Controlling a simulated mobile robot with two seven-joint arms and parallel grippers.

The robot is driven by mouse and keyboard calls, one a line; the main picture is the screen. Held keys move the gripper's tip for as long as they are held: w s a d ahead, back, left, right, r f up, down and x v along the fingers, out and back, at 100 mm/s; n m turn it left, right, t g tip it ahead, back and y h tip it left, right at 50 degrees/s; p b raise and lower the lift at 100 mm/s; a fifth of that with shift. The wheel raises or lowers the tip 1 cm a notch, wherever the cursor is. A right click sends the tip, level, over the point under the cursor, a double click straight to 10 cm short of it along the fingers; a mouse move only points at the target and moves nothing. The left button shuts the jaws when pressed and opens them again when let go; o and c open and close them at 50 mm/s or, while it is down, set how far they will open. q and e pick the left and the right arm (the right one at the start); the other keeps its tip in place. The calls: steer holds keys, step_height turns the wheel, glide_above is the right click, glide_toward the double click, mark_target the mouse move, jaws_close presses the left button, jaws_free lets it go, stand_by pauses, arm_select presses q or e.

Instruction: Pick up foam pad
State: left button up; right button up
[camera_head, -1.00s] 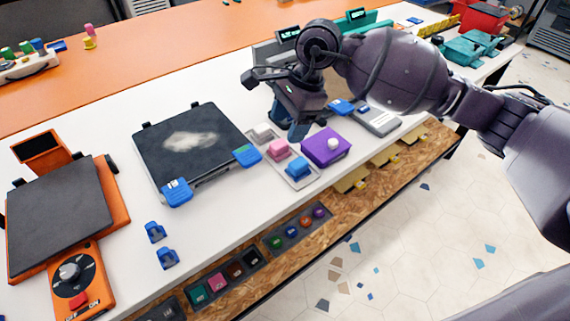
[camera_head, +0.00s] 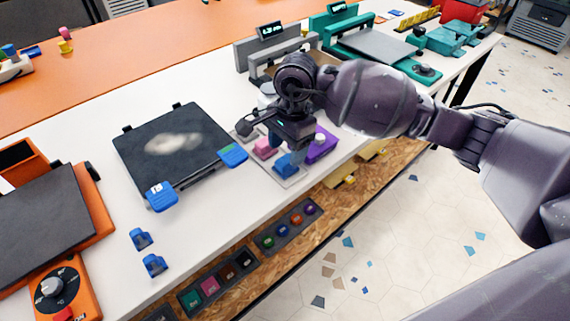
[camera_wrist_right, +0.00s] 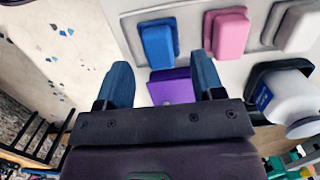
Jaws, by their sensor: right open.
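Soft-looking blocks sit in a light tray (camera_head: 291,182): a pink block (camera_head: 265,147) and a blue block (camera_head: 284,167). In the right wrist view the blue block (camera_wrist_right: 158,42), the pink block (camera_wrist_right: 228,35) and a white block (camera_wrist_right: 297,27) stand in a row. I cannot tell which one is the foam pad. A purple block (camera_head: 323,146) stands beside the tray; part of it shows between my fingers in the wrist view (camera_wrist_right: 172,88). My right gripper (camera_head: 288,147) is open and empty above the tray's right part, partly hiding the blocks. My left gripper is not in view.
A black plate (camera_head: 172,147) with blue clips lies left of the tray. An orange press (camera_head: 50,225) stands at the far left, a teal press (camera_head: 375,45) at the back. A white bottle (camera_wrist_right: 290,100) stands close to the right finger in the wrist view. The table's front edge is near.

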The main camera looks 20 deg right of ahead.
mark_target(286, 159)
steer(key=f, duration=0.3)
steer(key=shift+s+a+f, duration=0.15)
steer(key=shift+a+f, duration=0.05)
steer(key=shift+f, duration=0.2)
steer(key=shift+c, duration=0.4)
steer(key=c, duration=0.6)
steer(key=shift+r, duration=0.6)
step_height(286, 159, up, 19)
steer(key=p, duration=0.2)
